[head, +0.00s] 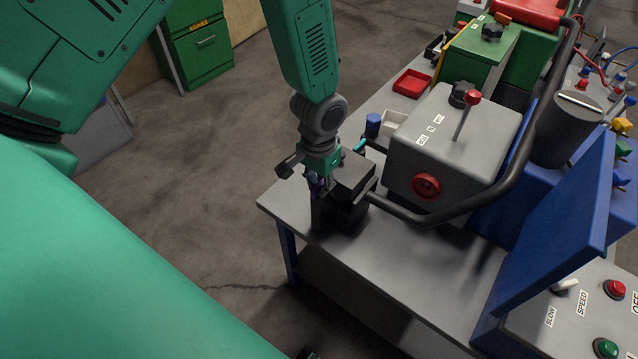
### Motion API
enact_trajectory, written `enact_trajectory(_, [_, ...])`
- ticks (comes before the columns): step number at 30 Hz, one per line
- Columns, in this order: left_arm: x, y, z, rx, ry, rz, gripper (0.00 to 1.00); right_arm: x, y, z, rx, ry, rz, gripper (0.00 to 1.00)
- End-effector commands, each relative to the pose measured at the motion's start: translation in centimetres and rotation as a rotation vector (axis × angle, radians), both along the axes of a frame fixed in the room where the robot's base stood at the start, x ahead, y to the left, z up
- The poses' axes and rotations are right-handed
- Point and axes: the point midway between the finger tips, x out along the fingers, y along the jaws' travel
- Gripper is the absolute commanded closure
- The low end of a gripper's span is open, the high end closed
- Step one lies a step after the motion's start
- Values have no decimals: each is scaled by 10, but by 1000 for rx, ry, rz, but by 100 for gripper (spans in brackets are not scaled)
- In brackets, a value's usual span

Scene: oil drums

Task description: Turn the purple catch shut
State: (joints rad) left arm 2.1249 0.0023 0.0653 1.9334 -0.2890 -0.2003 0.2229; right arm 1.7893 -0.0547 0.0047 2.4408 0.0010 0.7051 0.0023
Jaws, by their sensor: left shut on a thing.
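My left gripper (318,178) hangs at the near-left corner of the grey bench, beside a black box (342,212). It is shut on the purple catch (312,181) on the left side of that box. Only a small dark purple bit of the catch shows; the fingers hide the rest. I cannot tell how far the catch is turned.
A grey machine box (440,150) with a red knob and lever stands right of the black box. A black bent rail (460,208) runs close by. A blue cap (373,122) and red tray (411,83) lie behind. The bench front (400,262) is clear.

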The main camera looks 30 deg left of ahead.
Motion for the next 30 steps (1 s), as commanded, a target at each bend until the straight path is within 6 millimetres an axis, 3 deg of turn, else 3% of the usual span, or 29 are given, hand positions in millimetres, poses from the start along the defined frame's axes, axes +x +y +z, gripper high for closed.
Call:
enact_trajectory(6, [3, -1, 0, -2, -9, -3, 100, 0, 0, 0, 0, 0, 0, 100])
enact_trajectory(7, [3, -1, 1, -2, -9, -3, 81, 0, 0, 0, 0, 0, 0, 100])
enact_trajectory(17, [1, 0, 5, -1, -6, -1, 81, -3, 0, 1, 0, -2, 0, 100])
enact_trajectory(20, [2, 0, 16, -1, -8, -1, 81, -3, 0, 1, 0, -3, 0, 100])
enact_trajectory(30, [4, 0, 86, -2, -9, -2, 81, -2, 0, 1, 0, -3, 0, 100])
